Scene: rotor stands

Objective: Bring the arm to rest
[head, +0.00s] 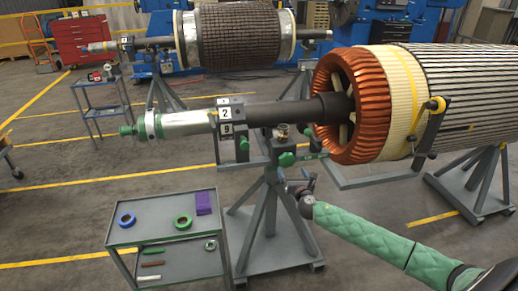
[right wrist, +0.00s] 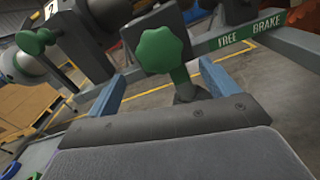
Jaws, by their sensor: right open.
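My right arm reaches in from the lower right of the head view. My right gripper (head: 284,177) is just below a green knob (head: 287,159) on the near rotor stand (head: 270,215). In the right wrist view my right gripper (right wrist: 162,72) is open, with its two blue-grey fingers spread. The green knob (right wrist: 164,50) and its green stem appear between or just beyond the fingers; I cannot tell whether they touch. A green plate marked FREE and BRAKE (right wrist: 250,34) is beside the knob. My left gripper is not in view.
The large copper-wound rotor (head: 345,105) lies across the stands, its shaft above my gripper. A grey cart (head: 150,236) with rings and a purple box (head: 203,203) stands left of the stand. A second rotor (head: 235,35) is behind. Open floor lies at lower right.

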